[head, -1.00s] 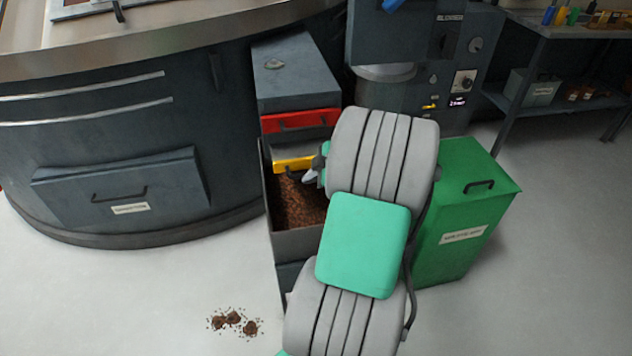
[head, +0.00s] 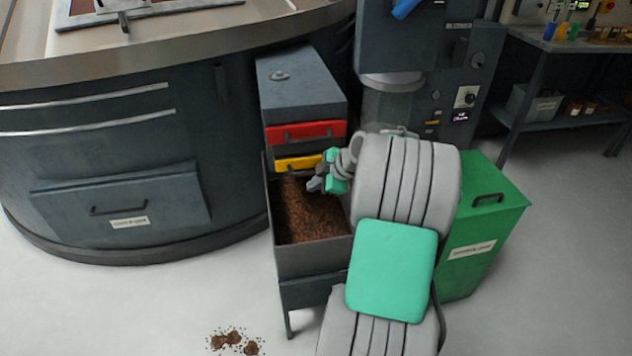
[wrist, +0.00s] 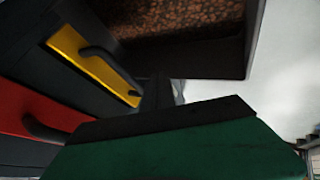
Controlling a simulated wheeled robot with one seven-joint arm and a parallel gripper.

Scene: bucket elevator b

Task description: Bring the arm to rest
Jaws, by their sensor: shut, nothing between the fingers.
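My gripper (head: 318,184) is in the head view, at the end of my grey and green arm. It hangs over the right part of an open bin of brown granules (head: 305,213), near the yellow drawer front. Its fingers are small here but look closed, with nothing seen between them. In the wrist view my gripper's dark and green body fills the lower part, with the granules (wrist: 175,14) and the yellow drawer front (wrist: 92,60) beyond it.
A red drawer (head: 306,132) and the yellow drawer (head: 298,163) are stacked above the bin. A green lidded bin (head: 478,225) stands right of my arm. A grey machine (head: 425,60) stands behind. Brown clumps (head: 235,341) lie on the floor, which is otherwise open at front left.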

